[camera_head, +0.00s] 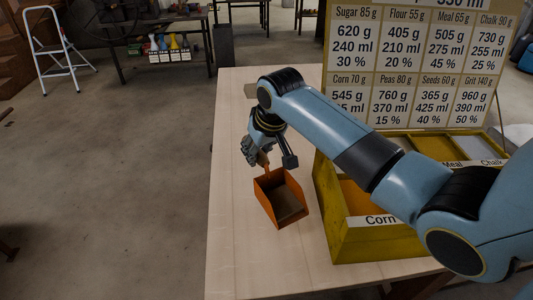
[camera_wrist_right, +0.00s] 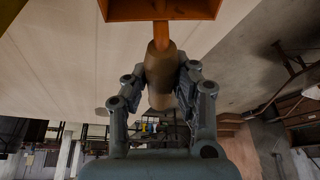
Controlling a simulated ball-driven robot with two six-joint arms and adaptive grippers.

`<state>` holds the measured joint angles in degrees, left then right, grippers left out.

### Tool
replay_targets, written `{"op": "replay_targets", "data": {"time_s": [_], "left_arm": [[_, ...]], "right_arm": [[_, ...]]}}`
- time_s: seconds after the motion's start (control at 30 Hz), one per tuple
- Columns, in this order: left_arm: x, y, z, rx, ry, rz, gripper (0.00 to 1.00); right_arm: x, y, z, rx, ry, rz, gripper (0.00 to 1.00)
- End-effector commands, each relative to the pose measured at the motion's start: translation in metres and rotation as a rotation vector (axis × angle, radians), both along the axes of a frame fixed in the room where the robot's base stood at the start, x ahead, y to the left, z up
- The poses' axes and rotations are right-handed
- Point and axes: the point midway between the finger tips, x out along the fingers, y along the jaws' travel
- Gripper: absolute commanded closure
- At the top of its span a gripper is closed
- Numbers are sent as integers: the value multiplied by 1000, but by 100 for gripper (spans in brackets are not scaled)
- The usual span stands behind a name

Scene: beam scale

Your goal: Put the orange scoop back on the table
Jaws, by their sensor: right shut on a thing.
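The orange scoop (camera_head: 281,199) is an open box-shaped scoop at the left of the yellow bin box, over the pale table (camera_head: 240,240). I cannot tell whether its bottom touches the table. My right gripper (camera_head: 257,156) is shut on the scoop's handle. In the right wrist view the gripper (camera_wrist_right: 160,85) has its fingers on both sides of the brown handle (camera_wrist_right: 159,62), and the orange scoop body (camera_wrist_right: 160,10) shows at the top edge. My left gripper is not in view.
A yellow compartment box (camera_head: 375,242) with labels such as Corn stands on the table right of the scoop. A sign board (camera_head: 415,65) with weights rises behind it. The table's left part is clear. A white stepladder (camera_head: 52,55) stands on the floor far left.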

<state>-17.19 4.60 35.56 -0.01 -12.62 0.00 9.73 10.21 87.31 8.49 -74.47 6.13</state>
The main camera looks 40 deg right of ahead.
Motion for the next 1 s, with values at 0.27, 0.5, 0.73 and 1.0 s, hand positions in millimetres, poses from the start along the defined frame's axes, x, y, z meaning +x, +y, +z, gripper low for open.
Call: {"op": "replay_targets", "data": {"time_s": [0.27,0.5,0.73,1.0], "left_arm": [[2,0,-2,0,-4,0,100],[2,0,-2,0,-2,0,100],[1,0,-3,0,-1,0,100],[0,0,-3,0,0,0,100]], "right_arm": [[0,0,-37,0,1,0,100],[1,0,-40,-1,-2,1,100],[0,0,-42,0,-1,0,63],[0,0,-42,0,-1,0,52]]}}
